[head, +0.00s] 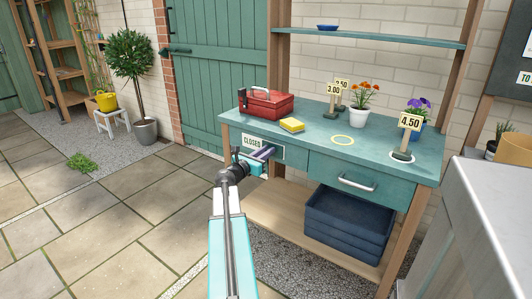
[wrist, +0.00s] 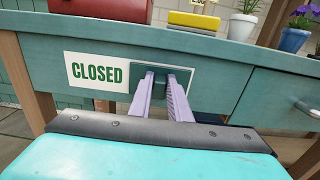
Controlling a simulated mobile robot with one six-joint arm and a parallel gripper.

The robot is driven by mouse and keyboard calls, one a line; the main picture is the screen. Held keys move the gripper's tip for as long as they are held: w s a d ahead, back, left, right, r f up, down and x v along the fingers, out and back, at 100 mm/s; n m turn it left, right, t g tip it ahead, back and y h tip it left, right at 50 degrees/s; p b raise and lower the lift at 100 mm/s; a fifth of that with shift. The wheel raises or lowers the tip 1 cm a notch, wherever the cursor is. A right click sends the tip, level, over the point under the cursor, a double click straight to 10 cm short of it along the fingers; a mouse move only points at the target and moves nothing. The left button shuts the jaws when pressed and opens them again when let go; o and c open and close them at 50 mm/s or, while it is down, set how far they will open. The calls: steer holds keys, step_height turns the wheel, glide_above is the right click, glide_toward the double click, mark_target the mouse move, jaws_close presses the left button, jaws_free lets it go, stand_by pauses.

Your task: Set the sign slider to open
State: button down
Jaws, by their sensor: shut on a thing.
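The sign (head: 252,141) is on the left front of the teal potting bench and reads CLOSED; it also shows large in the wrist view (wrist: 97,72). A dark green slider plate (wrist: 177,72) covers the sign's right part, and a small dark knob (wrist: 160,80) stands out from it. My gripper (head: 266,152) reaches the bench front at the slider. In the wrist view its two lilac fingers (wrist: 160,88) are shut on the knob, which is partly hidden between them. Whatever lies behind the slider plate is hidden.
On the bench top (head: 315,133) are a red toolbox (head: 266,104), a yellow sponge (head: 292,125), price signs and flower pots. A drawer (head: 350,182) is right of the sign. A blue crate (head: 345,222) stands on the lower shelf. Paving left of my arm is clear.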

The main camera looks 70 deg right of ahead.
steer(key=shift+w, duration=0.15)
steer(key=shift+w+d+p, duration=0.45)
steer(key=shift+w+d, duration=0.05)
steer(key=shift+w, duration=1.3)
steer(key=shift+w+d+p, duration=0.45)
steer(key=shift+w+p, duration=0.05)
steer(key=shift+w, duration=1.35)
steer(key=shift+w+d+p, duration=0.45)
steer(key=shift+w+d, duration=0.05)
steer(key=shift+w, duration=1.3)
steer(key=c, duration=1.6)
jaws_free()
steer(key=shift+c, duration=0.2)
steer(key=shift+a, duration=0.1)
